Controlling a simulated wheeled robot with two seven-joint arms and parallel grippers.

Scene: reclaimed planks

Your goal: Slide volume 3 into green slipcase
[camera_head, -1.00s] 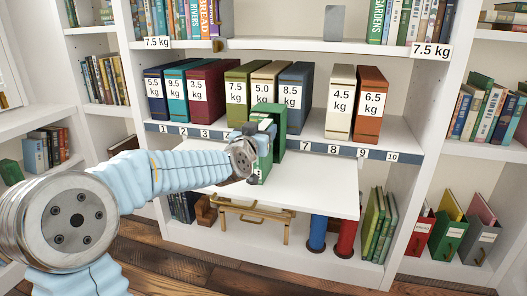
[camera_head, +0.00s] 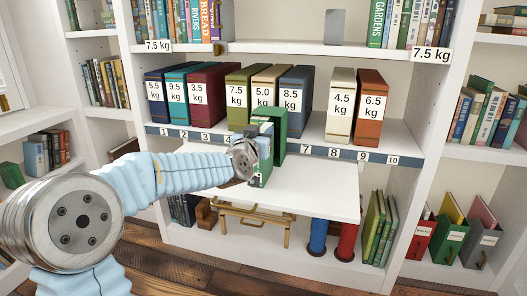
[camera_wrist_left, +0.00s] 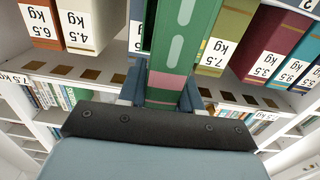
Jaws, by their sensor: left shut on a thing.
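My left gripper (camera_head: 257,158) is shut on a green book-like block (camera_head: 260,176), above the white pull-out board. In the left wrist view, the green block (camera_wrist_left: 172,60) stands between the fingers, with pale ovals and a pink band low on its face. A taller dark green upright (camera_head: 279,125) is directly behind it in the head view, at the shelf front. I cannot tell whether the held block is inside it or just against it. No volume number is readable on the held block. My right gripper is not in view.
Weight-labelled books, such as an olive 7.5 kg one (camera_head: 237,92) and a cream 4.5 kg one (camera_head: 340,103), stand behind the numbered shelf edge (camera_head: 377,156). The white board (camera_head: 325,190) is bare to the right. Red, green (camera_head: 446,242) and grey holders stand lower right.

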